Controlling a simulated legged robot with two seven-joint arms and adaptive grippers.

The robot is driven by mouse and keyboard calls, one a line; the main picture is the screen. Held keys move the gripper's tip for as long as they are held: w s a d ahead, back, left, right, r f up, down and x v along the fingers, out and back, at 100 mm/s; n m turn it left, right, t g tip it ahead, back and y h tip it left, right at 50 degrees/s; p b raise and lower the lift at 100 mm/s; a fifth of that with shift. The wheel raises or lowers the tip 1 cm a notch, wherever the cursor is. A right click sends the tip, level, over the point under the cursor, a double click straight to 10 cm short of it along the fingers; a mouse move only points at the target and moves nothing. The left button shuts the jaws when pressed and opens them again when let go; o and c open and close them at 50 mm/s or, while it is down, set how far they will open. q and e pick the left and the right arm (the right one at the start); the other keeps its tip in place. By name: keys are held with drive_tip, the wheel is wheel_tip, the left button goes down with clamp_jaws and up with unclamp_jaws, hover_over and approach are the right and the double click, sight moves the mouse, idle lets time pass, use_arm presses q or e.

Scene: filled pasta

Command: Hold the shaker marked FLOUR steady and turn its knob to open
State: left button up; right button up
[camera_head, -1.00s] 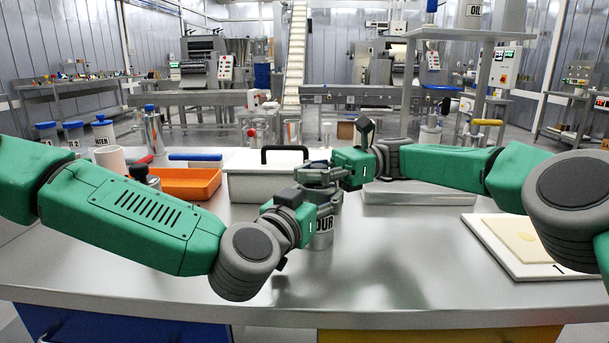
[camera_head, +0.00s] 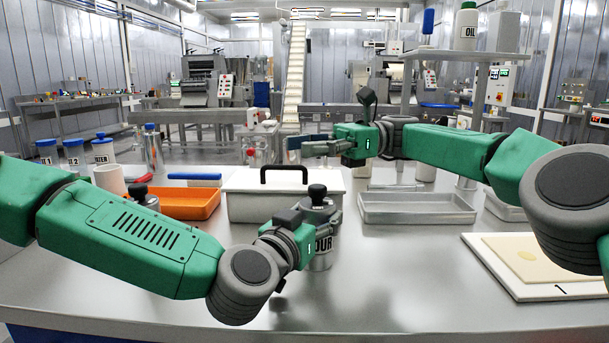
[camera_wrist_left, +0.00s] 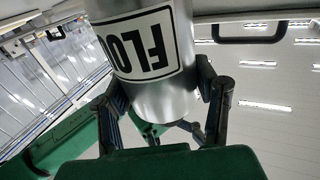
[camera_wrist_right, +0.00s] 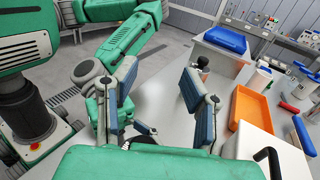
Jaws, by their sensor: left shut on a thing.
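The metal shaker marked FLOUR (camera_head: 321,262) stands upright on the table in front of the white bin, its black knob (camera_head: 317,191) on top. My left gripper (camera_head: 318,216) is shut around its body from the left and hides part of the label. In the left wrist view the shaker (camera_wrist_left: 180,90) sits between both fingers, with the letters FLO showing. My right gripper (camera_head: 298,148) is above and behind the knob, clear of it. In the right wrist view its fingers (camera_wrist_right: 155,100) are wide apart with nothing between them.
A white bin with a black handle (camera_head: 255,205) stands behind the shaker. An orange tray (camera_head: 195,205) and another black-knobbed shaker (camera_head: 140,193) are at the left. A grey metal tray (camera_head: 415,210) and a white board (camera_head: 500,277) lie at the right. The table's front middle is clear.

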drive_tip(key=shift+r, duration=0.75)
drive_tip(key=shift+c, duration=0.5)
drive_tip(key=shift+w+d+t+y, duration=0.3)
drive_tip(key=shift+w+y, duration=0.05)
drive_tip(key=shift+y, duration=0.05)
drive_tip(key=w+d+m+t+y, duration=0.2)
drive_tip(key=d+t, duration=0.1)
drive_tip(key=t, duration=0.1)
drive_tip(key=m+t+h, duration=0.1)
drive_tip(key=m+t, duration=0.6)
drive_tip(key=t, duration=0.3)
approach(303, 200)
drive_tip(key=x, duration=0.3)
drive_tip(key=r+x, duration=0.1)
drive_tip(key=x, duration=0.2)
drive_tip(key=r+x, duration=0.1)
drive_tip(key=x, duration=0.3)
